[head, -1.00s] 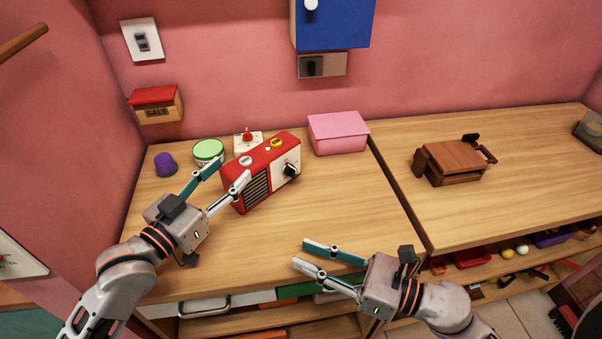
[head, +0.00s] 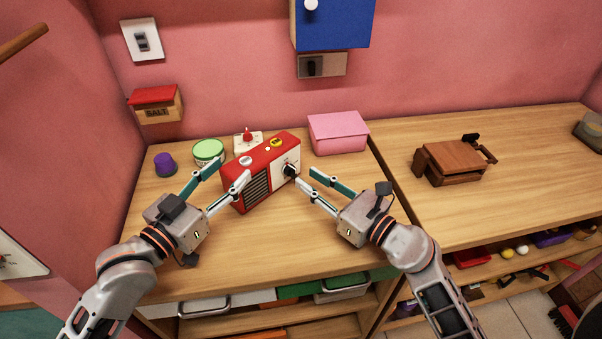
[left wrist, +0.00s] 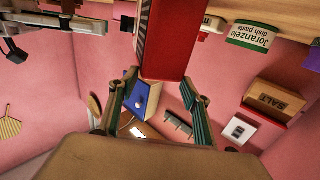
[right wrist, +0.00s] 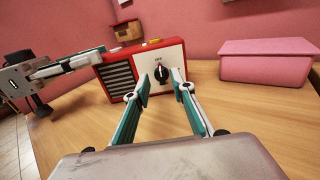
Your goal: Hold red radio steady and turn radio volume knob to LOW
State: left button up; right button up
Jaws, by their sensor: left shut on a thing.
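The red radio (head: 262,172) stands on the wooden counter (head: 230,240); it has a striped grille and a white panel. Its black volume knob (head: 290,170) is on that panel and also shows in the right wrist view (right wrist: 161,74).
A green-lidded tub (head: 208,151), a purple-capped item (head: 165,164) and a white box with a red knob (head: 248,143) stand behind and left of the radio. A pink box (head: 338,133) is behind right. The front counter is clear.

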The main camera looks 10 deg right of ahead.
aim_at(295, 170)
jog(key=shift+x, duration=1.95)
grip_shut()
